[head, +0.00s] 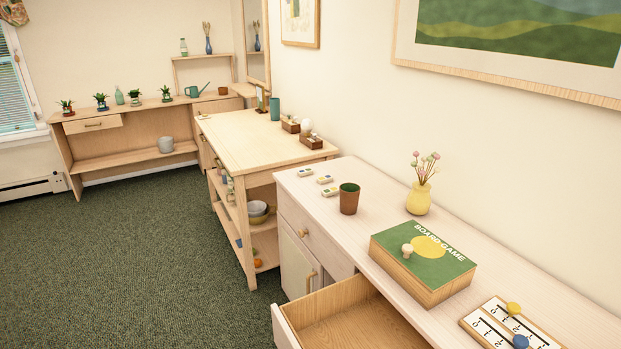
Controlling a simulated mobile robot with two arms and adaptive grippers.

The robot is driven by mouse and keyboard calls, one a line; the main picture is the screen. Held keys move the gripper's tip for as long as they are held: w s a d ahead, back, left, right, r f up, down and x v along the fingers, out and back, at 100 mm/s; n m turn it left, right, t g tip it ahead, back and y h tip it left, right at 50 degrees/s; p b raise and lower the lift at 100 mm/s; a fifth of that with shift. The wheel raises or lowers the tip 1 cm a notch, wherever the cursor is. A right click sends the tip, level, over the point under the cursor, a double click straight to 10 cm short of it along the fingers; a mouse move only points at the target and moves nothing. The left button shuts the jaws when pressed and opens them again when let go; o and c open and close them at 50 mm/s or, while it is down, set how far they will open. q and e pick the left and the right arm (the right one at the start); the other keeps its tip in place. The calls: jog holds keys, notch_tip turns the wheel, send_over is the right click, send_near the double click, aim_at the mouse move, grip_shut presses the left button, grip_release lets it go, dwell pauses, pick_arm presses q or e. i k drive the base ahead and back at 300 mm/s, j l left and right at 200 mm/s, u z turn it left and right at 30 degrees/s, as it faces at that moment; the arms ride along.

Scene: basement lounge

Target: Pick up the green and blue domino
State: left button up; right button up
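Three small white dominoes lie at the far left end of the light wooden cabinet top (375,222). One domino (305,172) is nearest the cabinet's far edge. A second domino (325,179) lies to its right, and a third domino (329,191) lies nearer, left of the brown cup. They carry small coloured marks, too small to tell surely which is green and blue. Neither of my grippers is in view.
The brown cup (349,201) stands close to the dominoes. A yellow vase (418,198), a green board game box (422,262) and a score board (505,325) are farther right. An open drawer (350,320) juts out in front. Green carpet (140,260) is clear at left.

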aim_at(305, 172)
jog(key=i+j, duration=0.15)
jog(key=j, duration=0.2)
jog(key=i+j, duration=0.15)
jog(key=j, duration=0.2)
jog(key=i+j, duration=0.2)
jog(key=j, duration=0.15)
jog(key=i+j+z, duration=0.1)
jog(key=j, duration=0.25)
jog(key=i+j, duration=0.2)
jog(key=j, duration=0.15)
